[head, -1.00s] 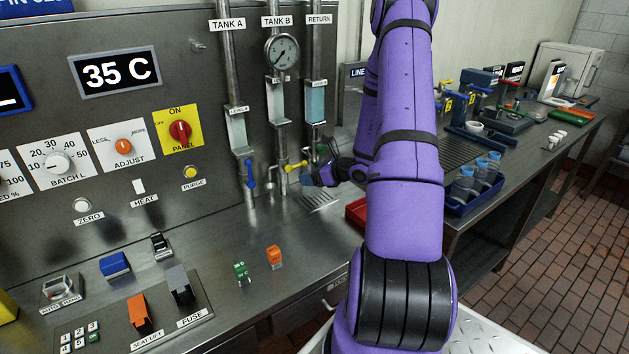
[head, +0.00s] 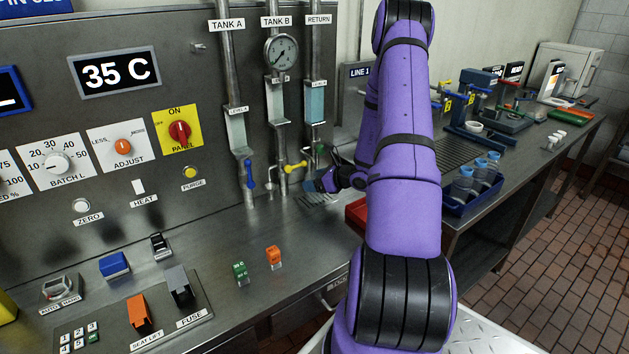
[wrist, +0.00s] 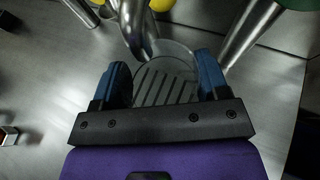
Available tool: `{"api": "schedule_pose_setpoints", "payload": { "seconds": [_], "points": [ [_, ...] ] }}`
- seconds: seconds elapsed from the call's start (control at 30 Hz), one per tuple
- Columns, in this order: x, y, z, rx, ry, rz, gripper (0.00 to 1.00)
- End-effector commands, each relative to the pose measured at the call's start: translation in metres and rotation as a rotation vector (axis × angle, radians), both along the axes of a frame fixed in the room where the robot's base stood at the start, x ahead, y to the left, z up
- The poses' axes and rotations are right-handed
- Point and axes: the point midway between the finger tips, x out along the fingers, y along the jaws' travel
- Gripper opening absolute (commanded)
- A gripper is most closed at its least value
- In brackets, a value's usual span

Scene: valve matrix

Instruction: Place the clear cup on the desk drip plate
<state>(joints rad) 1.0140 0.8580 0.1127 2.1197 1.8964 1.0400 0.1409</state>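The clear cup (wrist: 181,52) shows in the wrist view as a faint transparent round outline between the two blue fingers of my gripper (wrist: 164,82). Both fingers appear to touch its sides. The slotted desk drip plate (wrist: 152,92) shows through and below the cup. In the head view my gripper (head: 316,185) is just above the drip plate (head: 318,200), at the foot of the pipes. I cannot make out the cup in the head view, and whether its base touches the plate cannot be told.
A metal spout pipe (wrist: 137,30) reaches close over the cup. The yellow valve handle (head: 295,167) and blue valve handle (head: 249,174) are to the left of my gripper. A red tray (head: 356,213) is to the right. The desk in front is clear up to small green and orange blocks.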

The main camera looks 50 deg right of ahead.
Motion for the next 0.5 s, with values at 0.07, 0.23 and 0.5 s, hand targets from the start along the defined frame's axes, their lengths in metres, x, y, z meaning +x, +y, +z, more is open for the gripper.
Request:
{"api": "schedule_pose_setpoints", "payload": {
  "seconds": [0.07, 0.23, 0.5],
  "points": [
    [0.0000, -0.0001, 0.0000, 0.000, 0.000, 0.000, 0.84],
    [0.0000, 0.0000, 0.0000, 0.000, 0.000, 0.000, 0.94],
    [-0.0036, -0.0010, 0.0044, -0.001, 0.001, -0.001, 0.94]
  ]
}}
